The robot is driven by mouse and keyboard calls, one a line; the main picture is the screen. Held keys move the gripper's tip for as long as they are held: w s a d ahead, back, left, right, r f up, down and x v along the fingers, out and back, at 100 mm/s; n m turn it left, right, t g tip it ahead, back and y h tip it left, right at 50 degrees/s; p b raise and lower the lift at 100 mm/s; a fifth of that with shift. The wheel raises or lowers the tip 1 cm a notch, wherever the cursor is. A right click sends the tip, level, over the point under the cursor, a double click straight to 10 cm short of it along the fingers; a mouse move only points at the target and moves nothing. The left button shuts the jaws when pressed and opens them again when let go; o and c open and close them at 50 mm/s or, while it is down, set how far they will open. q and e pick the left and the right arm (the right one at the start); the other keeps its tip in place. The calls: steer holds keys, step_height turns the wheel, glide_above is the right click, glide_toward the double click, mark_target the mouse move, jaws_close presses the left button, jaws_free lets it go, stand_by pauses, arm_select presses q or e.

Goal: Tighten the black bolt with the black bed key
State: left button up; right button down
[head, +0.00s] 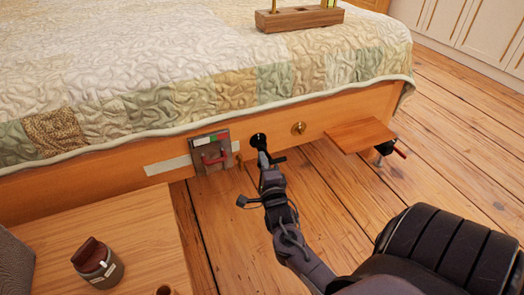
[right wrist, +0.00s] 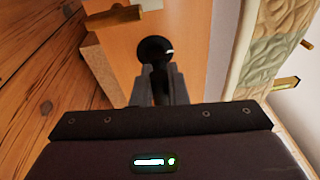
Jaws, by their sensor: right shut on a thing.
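The black bolt (head: 258,139) shows as a dark round shape on the wooden bed rail (head: 330,112). Key and bolt overlap there, so I cannot tell whether the key is seated. My left gripper is out of view.
A brass bolt (head: 298,128) sits right of the black one. A wooden shelf (head: 360,134) with a clamp juts out at right. A low table (head: 125,235) holds a dark jar (head: 98,264).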

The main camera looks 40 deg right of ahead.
steer(key=d+p+v, duration=0.1)
steer(key=p+v, duration=0.3)
steer(key=v, duration=0.4)
steer(key=shift+s+r, duration=0.3)
steer(key=shift+s, duration=0.3)
stand_by(0.4)
steer(key=shift+d, duration=0.1)
stand_by(0.4)
